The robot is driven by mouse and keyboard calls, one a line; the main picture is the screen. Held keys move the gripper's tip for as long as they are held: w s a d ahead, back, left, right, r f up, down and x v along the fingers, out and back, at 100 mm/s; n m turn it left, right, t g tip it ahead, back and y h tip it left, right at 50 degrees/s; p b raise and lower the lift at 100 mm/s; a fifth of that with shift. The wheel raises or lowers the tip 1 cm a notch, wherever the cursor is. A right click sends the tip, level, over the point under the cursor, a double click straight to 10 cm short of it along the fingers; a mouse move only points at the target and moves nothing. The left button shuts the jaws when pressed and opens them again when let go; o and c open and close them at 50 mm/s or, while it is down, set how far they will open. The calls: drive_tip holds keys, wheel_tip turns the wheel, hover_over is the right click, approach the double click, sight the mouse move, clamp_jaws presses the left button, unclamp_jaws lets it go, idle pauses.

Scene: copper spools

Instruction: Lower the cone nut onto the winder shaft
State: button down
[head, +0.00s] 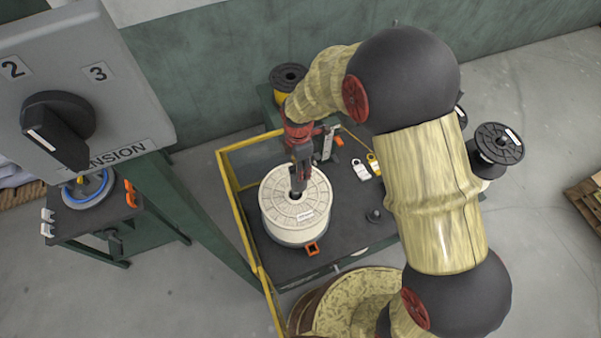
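A cream spool (294,215) stands upright on the dark top of the winder table. My gripper (298,188) points down at the middle of the spool's upper face. A dark part shows at its fingertips over the hub, but I cannot tell whether it is the cone nut, the shaft end or the fingers themselves. The winder shaft is not clearly visible behind the gripper. A small dark flanged piece with a raised middle (374,215) sits on the table right of the spool; I cannot tell whether it is a cone nut. The finger opening is too small to judge.
A yellow rail (235,190) runs along the table's left side. A tension switch box (75,90) fills the upper left. A black spool (497,145) stands right of my arm.

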drive_tip(key=shift+s+a+r, duration=0.1)
drive_tip(key=shift+a+r, duration=0.05)
drive_tip(key=shift+a, duration=0.7)
drive_tip(key=shift+d+f, duration=0.2)
drive_tip(key=shift+f, duration=0.05)
drive_tip(key=shift+a+f+b, duration=0.1)
drive_tip(key=shift+f+b, duration=0.3)
drive_tip(key=shift+f, duration=0.05)
drive_tip(key=shift+f+b, duration=0.85)
drive_tip(key=shift+f, duration=0.75)
drive_tip(key=shift+f+b, duration=0.95)
drive_tip(key=shift+f, duration=0.3)
drive_tip(key=c, duration=0.9)
unclamp_jaws()
